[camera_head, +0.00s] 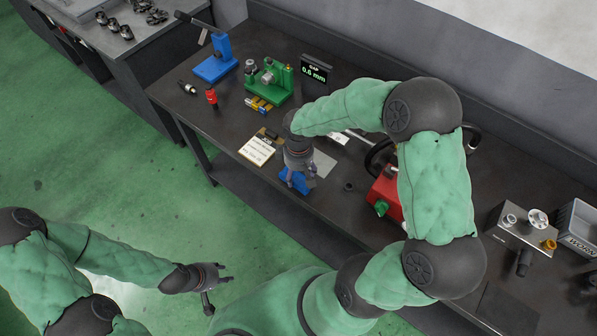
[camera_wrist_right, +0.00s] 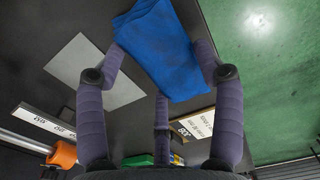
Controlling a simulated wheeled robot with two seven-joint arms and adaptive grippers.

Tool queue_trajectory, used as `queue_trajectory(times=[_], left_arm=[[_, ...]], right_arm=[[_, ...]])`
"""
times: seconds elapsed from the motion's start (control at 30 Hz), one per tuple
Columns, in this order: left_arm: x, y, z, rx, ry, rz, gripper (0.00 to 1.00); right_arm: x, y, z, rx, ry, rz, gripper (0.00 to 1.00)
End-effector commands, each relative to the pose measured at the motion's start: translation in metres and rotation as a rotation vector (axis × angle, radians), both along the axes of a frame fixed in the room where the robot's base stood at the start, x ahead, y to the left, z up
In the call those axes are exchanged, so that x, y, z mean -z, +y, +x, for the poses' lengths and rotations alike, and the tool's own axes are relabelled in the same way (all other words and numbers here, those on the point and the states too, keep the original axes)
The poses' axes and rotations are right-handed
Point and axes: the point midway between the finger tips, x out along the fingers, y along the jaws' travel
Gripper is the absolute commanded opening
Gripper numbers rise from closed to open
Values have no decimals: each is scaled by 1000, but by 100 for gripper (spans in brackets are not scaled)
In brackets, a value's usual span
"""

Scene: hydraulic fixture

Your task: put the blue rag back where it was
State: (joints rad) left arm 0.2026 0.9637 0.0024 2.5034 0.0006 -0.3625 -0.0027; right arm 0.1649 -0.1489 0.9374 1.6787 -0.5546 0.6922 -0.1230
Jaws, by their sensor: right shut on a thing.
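The blue rag (camera_wrist_right: 160,48) is held between the fingers of my right gripper (camera_wrist_right: 160,60) in the right wrist view. In the head view the rag (camera_head: 290,180) shows below my right gripper (camera_head: 298,165), near the front edge of the dark workbench (camera_head: 345,215). A flat grey plate (camera_head: 324,163) lies on the bench just right of the rag; it also shows in the right wrist view (camera_wrist_right: 92,72). I cannot tell whether the rag touches the bench. My left gripper (camera_head: 215,285) is away from the bench, over the green floor, with its fingers apart and nothing in them.
A note card (camera_head: 257,150) lies left of my right gripper. A green fixture (camera_head: 270,85), a blue press (camera_head: 215,62) and a gap display (camera_head: 316,70) stand further left and back. A red unit (camera_head: 384,198) stands to the right. A grey bin (camera_head: 580,228) is at far right.

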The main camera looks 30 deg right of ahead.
Motion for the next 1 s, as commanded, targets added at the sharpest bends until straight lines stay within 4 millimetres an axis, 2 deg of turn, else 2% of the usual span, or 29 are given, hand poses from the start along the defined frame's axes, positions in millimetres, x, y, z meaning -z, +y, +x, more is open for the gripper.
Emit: queue_trajectory(times=[0.07,0.1,0.17,0.63,0.77,1.0], left_arm=[[3,0,0,0,0,0,40],[3,0,0,0,0,0,40],[2,0,0,0,0,0,40],[-2,0,0,0,0,0,40],[-6,0,0,0,0,0,40],[-18,0,0,0,0,0,40]], right_arm=[[3,0,0,0,0,0,31],[3,0,0,0,0,0,74],[3,0,0,0,0,0,91],[-2,0,0,0,0,0,92],[-20,0,1,-1,-4,-1,92],[-70,0,1,-1,-4,-1,92]])
